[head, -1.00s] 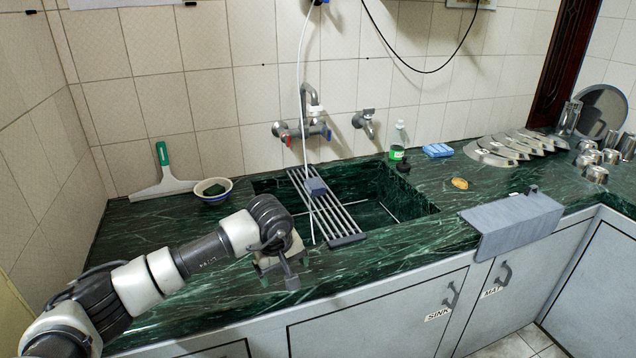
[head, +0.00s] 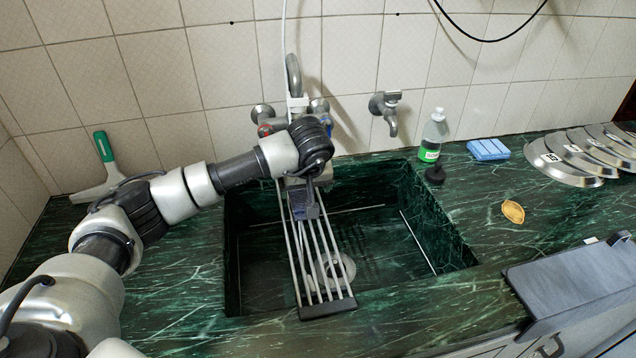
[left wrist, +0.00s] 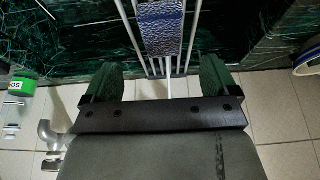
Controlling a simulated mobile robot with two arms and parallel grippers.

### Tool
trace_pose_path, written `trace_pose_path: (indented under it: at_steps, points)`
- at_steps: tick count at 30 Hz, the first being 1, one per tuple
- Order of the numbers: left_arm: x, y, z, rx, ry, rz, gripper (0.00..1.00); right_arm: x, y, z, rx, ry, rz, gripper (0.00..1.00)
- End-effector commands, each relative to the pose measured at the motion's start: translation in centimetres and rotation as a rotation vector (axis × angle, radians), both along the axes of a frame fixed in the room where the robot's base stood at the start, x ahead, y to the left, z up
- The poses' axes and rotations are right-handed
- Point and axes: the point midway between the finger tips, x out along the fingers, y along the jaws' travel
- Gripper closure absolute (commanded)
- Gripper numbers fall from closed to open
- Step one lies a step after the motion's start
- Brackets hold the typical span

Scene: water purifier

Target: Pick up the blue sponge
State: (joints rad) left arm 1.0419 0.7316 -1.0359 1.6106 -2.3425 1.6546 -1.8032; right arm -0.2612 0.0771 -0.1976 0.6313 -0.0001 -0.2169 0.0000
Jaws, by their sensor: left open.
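A dark blue, sponge-like block (head: 303,205) lies on the metal rack (head: 322,262) across the sink. It also shows at the top of the left wrist view (left wrist: 161,27), with a speckled blue face. A light blue block (head: 488,149), also sponge-like, lies on the counter at the right, far from the gripper. My left gripper (head: 303,180) is above the rack's far end, close to the dark blue block, and partly hides it. In the left wrist view its green fingers (left wrist: 159,76) are apart and empty, with the block beyond them. My right gripper is not in view.
The tap (head: 293,80) and a white hose are close behind the left gripper. A green-labelled bottle (head: 431,140) stands at the sink's back right corner. A yellow oval item (head: 513,211) and several metal plates (head: 565,160) lie on the right counter.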

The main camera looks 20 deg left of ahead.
Motion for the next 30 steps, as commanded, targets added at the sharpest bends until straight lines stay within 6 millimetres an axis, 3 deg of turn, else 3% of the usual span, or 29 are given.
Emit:
trace_pose_path:
  at_steps: [6, 10, 18, 26, 30]
  points:
    - [0.5, 0.4, -1.8, -0.001, 0.004, 0.002, 0.12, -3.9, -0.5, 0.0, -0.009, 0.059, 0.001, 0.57]
    - [0.8, 0.7, -3.1, -0.001, 0.004, 0.001, 0.12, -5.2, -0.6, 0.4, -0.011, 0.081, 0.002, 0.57]
    - [1.8, 1.6, -6.6, -0.002, 0.004, 0.001, 0.12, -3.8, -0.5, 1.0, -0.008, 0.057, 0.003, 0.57]
    - [2.0, 1.8, -7.0, -0.001, -0.001, 0.000, 0.12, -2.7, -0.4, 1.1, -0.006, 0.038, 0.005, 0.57]
    - [2.0, 1.7, -7.0, -0.001, -0.001, 0.000, 0.29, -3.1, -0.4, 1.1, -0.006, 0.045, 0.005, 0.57]
